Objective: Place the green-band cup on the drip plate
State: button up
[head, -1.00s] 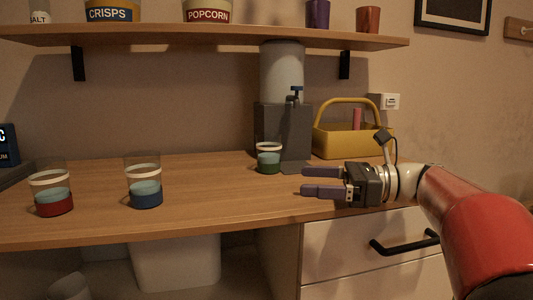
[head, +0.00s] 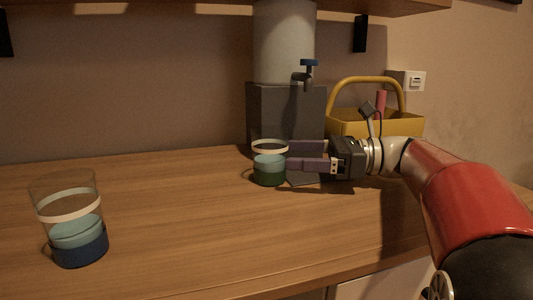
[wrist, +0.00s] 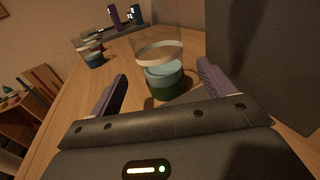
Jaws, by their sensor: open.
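The green-band cup (head: 270,170) is clear with a pale ring, blue-green contents and a dark green base. It stands upright on the counter, just left of the drip plate (head: 303,181), a flat dark plate before the dispenser. My gripper (head: 289,156) is open and level, reaching in from the right with its fingertips at the cup's right side. In the wrist view the cup (wrist: 164,82) stands ahead, centred between the spread fingers (wrist: 162,72). It is not gripped. My fingers and wrist hide part of the drip plate.
The grey dispenser (head: 285,112) with a blue-handled tap (head: 308,72) rises close behind my gripper. A yellow basket (head: 375,122) stands behind my wrist. A blue-band cup (head: 78,240) is at the left front. The counter between the cups is clear.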

aim_at(260, 151)
jog(key=a, duration=0.2)
jog(key=w+a, duration=0.1)
jog(key=a, duration=0.4)
jog(key=shift+w+a+r, duration=0.2)
jog(key=shift+w+a, duration=0.1)
jog(key=shift+a, duration=0.05)
jog(key=shift+c, duration=0.2)
jog(key=c, duration=1.2)
jog(key=shift+r, duration=0.1)
